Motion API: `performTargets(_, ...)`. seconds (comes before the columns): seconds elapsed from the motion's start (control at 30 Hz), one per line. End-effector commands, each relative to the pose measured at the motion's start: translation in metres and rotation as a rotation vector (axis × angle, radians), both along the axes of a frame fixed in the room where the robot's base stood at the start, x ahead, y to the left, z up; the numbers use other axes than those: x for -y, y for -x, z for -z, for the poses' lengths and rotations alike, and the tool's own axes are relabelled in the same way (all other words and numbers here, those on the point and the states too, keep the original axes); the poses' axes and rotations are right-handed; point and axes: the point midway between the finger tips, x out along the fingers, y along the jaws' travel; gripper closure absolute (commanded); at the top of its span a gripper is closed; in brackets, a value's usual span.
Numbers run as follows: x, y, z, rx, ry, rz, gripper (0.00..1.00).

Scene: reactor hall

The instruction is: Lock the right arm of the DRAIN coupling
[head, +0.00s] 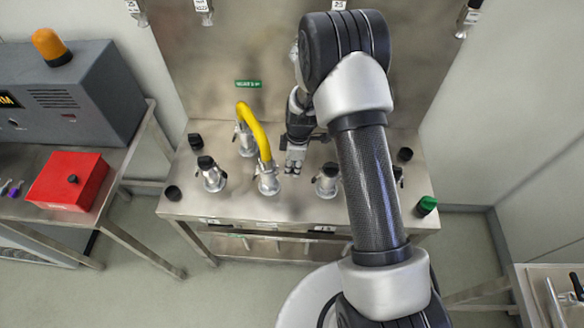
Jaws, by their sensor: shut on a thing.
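A yellow hose (255,130) arches between two metal couplings on the steel bench. Its near end sits upright in the front coupling (268,182), its far end in the back coupling (245,142). My gripper (294,168) points down just right of the front coupling. Its fingers are close together and shut on a small part at that coupling's right side, where its right arm would be. The fingers hide that part, so its angle cannot be told. The labels on the bench front are too small to read, so I cannot confirm which coupling is DRAIN.
Capped couplings stand left (213,176) and right (327,182) on the bench (240,205). A green knob (427,205) is at its right end. A red box (68,181) and a grey console (75,100) with an orange lamp (48,45) stand at left.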

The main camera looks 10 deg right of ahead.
Motion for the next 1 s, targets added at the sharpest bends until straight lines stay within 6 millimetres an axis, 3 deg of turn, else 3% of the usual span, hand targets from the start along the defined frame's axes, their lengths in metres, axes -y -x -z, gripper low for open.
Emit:
performTargets(0.43, 0.006, 0.0, 0.022, 0.074, -0.209, 0.006, 1.0)
performTargets(1.0, 0.007, 0.001, 0.026, 0.128, -0.386, 0.002, 1.0)
